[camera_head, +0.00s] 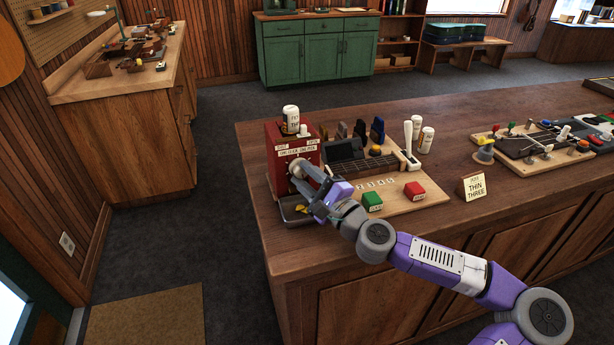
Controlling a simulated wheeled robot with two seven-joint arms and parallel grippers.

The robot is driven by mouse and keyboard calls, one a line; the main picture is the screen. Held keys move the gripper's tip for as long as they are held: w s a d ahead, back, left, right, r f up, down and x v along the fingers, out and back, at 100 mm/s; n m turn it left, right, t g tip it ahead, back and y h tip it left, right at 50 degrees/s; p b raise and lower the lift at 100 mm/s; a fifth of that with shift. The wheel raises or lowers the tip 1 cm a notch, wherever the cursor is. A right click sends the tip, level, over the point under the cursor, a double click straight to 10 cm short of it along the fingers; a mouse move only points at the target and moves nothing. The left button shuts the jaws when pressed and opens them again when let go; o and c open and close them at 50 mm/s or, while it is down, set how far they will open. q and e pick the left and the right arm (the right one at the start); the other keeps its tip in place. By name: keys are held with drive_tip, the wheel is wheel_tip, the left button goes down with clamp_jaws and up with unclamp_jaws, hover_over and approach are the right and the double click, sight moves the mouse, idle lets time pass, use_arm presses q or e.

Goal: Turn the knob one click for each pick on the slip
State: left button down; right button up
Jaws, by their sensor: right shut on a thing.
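A red dispenser box (283,137) stands at the left end of the wooden counter, with a label seeming to read one click, one pick. My right gripper (300,172) is shut on the knob at the dispenser's front and partly hides it. A grey metal tray (287,207) lies below the knob, partly hidden by my wrist. Something small and yellow (302,209) shows in it; I cannot count pieces. The slip (474,187), a small upright card on the counter, reads THIN THREE. My left gripper is out of view.
White canisters (427,139) stand behind. Another board of coloured parts (535,140) lies right. The counter's front right is clear.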

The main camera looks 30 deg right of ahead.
drive_tip(key=shift+m+t+h, duration=0.5)
drive_tip(key=shift+m+t, duration=0.1)
drive_tip(key=shift+m, duration=1.1)
drive_tip(key=o, duration=0.7)
drive_tip(key=shift+c, duration=0.2)
drive_tip(key=o, duration=0.4)
drive_tip(key=shift+w, duration=0.2)
drive_tip(key=shift+c, duration=0.2)
drive_tip(key=shift+s, duration=0.1)
drive_tip(key=shift+f, duration=0.1)
drive_tip(key=shift+v, duration=3.8)
drive_tip(key=shift+p, duration=0.3)
